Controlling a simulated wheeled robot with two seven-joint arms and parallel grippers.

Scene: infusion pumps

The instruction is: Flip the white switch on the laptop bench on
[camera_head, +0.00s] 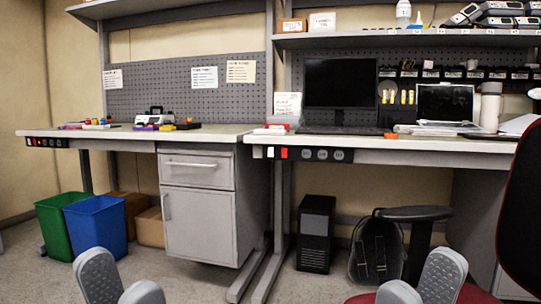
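The laptop bench (372,145) is the right-hand bench, with an open laptop (445,101) on its top. A dark switch panel (322,155) is on its front edge, towards the left end. The panel has a small white switch (271,152) with a red switch (284,153) just right of it, and round sockets further right. The white switch is too small to tell its position. My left gripper (120,284) is open and empty at the bottom left. My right gripper (420,284) is open and empty at the bottom right. Both are well apart from the panel.
The left bench (135,135) has its own panel (47,142) with red switches. A drawer cabinet (198,205), a green bin (62,222) and a blue bin (97,224) stand below it. A black computer tower (316,233), a backpack (376,250) and a dark red chair (522,215) are at right.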

